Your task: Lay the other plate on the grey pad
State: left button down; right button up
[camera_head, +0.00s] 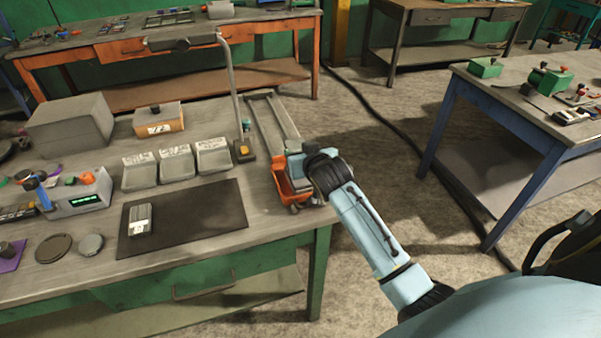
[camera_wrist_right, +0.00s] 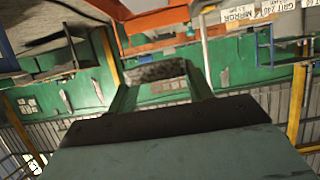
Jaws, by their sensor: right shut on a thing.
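The dark grey pad (camera_head: 195,235) lies flat near the front edge of the bench. A small light grey plate (camera_head: 139,218) with dark marks lies on its left part; the pad's middle and right are bare. My right gripper (camera_head: 288,157) is over the bench's right end, well right of the pad, by an orange tool. In the right wrist view a mottled dark grey piece (camera_wrist_right: 158,70), seen nearly edge-on, sits between the fingers; it looks like the other plate. In the head view it is not clearly visible. My left gripper is out of view.
The orange tool (camera_head: 283,181) with long grey rails stands at the bench's right end. A lamp (camera_head: 240,110) rises beside it. Three labelled trays (camera_head: 175,163) stand behind the pad. A meter with a green display (camera_head: 82,200) and round discs (camera_head: 53,248) are left of it.

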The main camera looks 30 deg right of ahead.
aim_at(302, 180)
notch_tip(302, 180, down, 3)
jog(key=shift+w+r, duration=0.1)
jog(key=shift+r, duration=0.1)
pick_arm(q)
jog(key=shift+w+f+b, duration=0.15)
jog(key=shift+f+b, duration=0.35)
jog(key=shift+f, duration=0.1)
pick_arm(e)
jog(key=shift+f, duration=2.05)
jog(key=shift+f, duration=0.1)
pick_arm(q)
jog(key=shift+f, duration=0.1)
pick_arm(e)
jog(key=o, duration=1.4)
jog(key=shift+a+f, duration=0.1)
jog(key=shift+f, duration=0.05)
jog(key=shift+o, duration=0.2)
jog(key=shift+s+r, duration=0.2)
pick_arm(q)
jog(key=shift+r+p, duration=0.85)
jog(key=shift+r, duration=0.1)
pick_arm(e)
jog(key=v, duration=1.1)
jog(key=shift+s, duration=0.4)
jog(key=shift+r, duration=0.1)
